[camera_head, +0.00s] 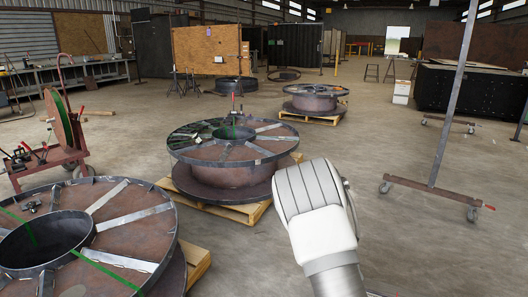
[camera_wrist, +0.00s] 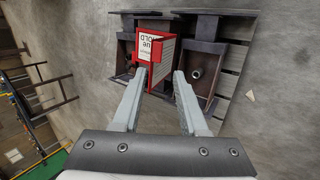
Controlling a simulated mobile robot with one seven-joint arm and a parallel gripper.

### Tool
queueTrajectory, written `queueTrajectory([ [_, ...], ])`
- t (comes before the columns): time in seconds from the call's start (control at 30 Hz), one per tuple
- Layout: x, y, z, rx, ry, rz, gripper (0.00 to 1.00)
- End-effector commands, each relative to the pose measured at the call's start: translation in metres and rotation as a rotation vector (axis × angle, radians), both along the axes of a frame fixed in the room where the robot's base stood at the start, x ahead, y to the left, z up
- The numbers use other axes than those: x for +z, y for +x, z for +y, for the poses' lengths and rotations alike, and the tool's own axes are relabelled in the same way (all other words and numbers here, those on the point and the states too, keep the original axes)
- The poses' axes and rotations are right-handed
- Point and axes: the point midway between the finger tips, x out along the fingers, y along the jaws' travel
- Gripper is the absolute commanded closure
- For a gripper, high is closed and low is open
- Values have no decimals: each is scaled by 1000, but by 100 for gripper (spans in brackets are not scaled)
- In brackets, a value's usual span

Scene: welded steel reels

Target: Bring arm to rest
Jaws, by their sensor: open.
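In the head view my arm rises from the bottom, right of centre, and its white end link is raised beside the middle steel reel; my gripper is hidden there. In the wrist view my gripper (camera_wrist: 160,98) shows two grey fingers spread apart with nothing held between them. Past the fingertips is a red and white box (camera_wrist: 156,60) with printing on its face. It stands by dark steel beams (camera_wrist: 204,62); I cannot tell whether the fingers touch it.
Large steel reels stand at the near left (camera_head: 140,210), in the middle (camera_head: 225,175) and farther back (camera_head: 313,104), the latter two on pallets. A red cart (camera_head: 55,160) is at left. A wheeled steel frame (camera_head: 440,190) stands at right. Concrete floor (camera_head: 375,140) is open between.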

Motion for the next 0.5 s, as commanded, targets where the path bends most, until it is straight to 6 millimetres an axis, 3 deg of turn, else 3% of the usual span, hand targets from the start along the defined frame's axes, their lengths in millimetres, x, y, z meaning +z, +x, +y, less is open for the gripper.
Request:
queueTrajectory([
  [0.1, 34, -11, 7, 10, 90, -47, 57],
  [0.5, 130, -64, 36, 120, 335, -214, 57],
])
